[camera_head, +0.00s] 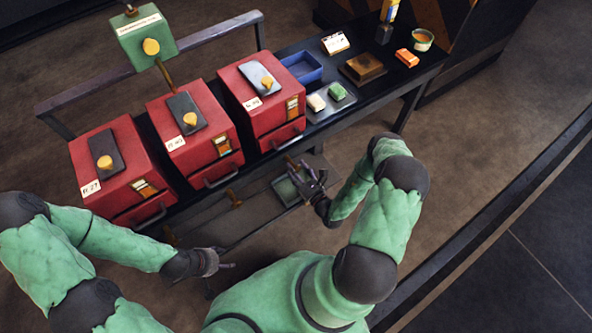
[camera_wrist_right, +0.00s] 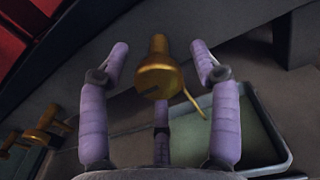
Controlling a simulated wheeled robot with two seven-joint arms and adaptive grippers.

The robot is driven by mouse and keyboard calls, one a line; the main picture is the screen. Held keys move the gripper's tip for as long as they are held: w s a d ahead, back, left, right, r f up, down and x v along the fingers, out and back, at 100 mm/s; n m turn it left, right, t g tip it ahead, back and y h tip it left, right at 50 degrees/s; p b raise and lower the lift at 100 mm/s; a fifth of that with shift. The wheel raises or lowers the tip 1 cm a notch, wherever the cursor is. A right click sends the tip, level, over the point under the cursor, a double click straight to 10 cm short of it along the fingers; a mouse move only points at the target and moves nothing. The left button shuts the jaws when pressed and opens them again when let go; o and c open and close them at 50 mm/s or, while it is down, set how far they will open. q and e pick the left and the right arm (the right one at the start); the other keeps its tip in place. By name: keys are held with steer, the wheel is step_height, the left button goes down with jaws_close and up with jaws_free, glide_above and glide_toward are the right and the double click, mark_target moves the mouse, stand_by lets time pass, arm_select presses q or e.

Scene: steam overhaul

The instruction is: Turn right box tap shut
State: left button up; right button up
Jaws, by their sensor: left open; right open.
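Three red boxes stand in a row on the dark bench, and the right red box (camera_head: 262,112) is nearest the trays. The right box tap, a brass fitting (camera_wrist_right: 158,72) with a thin lever pointing down to the right, lies between the spread fingers of my right gripper (camera_wrist_right: 160,62). The fingers show gaps on both sides of it. In the head view my right gripper (camera_head: 308,176) is open below the right box, its fingers partly hiding the tap. My left gripper (camera_head: 222,264) is open and empty, low at the front, away from the boxes.
Other brass taps (camera_head: 233,199) sit below the middle and left boxes. A shallow tray with greenish contents (camera_wrist_right: 254,125) lies beneath the right tap. A green box (camera_head: 143,40) stands behind. A blue tray (camera_head: 302,68) and small blocks occupy the bench's right part.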

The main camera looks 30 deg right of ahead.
steer(key=shift+c, duration=0.3)
steer(key=c, duration=1.1)
